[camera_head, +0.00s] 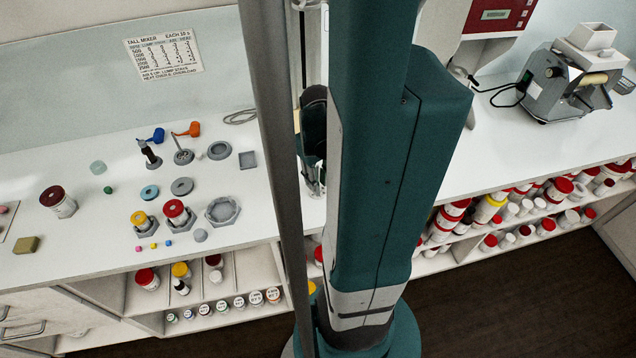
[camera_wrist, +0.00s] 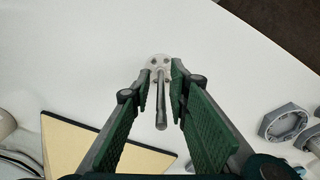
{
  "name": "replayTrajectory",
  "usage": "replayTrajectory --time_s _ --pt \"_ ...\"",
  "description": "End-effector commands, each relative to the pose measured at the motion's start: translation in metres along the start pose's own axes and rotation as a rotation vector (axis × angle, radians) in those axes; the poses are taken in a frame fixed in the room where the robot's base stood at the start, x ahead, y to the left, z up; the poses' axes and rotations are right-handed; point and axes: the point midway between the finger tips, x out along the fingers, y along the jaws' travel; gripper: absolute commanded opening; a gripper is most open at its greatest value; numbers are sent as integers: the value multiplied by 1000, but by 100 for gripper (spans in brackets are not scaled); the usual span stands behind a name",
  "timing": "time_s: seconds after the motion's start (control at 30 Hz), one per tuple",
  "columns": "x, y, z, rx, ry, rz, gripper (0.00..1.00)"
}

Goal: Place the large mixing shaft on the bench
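The mixing shaft (camera_wrist: 161,100), a grey metal rod with a pale disc-shaped head (camera_wrist: 157,62) at its far end, shows in the wrist view. Its rod points towards the camera, and its disc lies over the white bench (camera_wrist: 90,60). I cannot tell whether the disc touches the bench. My gripper (camera_wrist: 161,77) is open, with its green-padded fingers on either side of the rod and visible gaps on both sides. In the head view my arm blocks the middle, and neither gripper nor this shaft can be made out. The bench (camera_head: 100,260) also shows there.
In the wrist view a cream board (camera_wrist: 85,145) lies lower left and a grey hexagonal holder (camera_wrist: 272,126) lies right. In the head view, red- and yellow-lidded jars, funnels and grey discs stand left; a grey mill (camera_head: 570,85) stands right.

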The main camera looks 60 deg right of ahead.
Motion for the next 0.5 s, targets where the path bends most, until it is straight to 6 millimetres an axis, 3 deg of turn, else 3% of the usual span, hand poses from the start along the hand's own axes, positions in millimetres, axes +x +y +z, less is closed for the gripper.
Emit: replayTrajectory --time_s 0.5 --pt "-50 0 1 0 0 0 18"
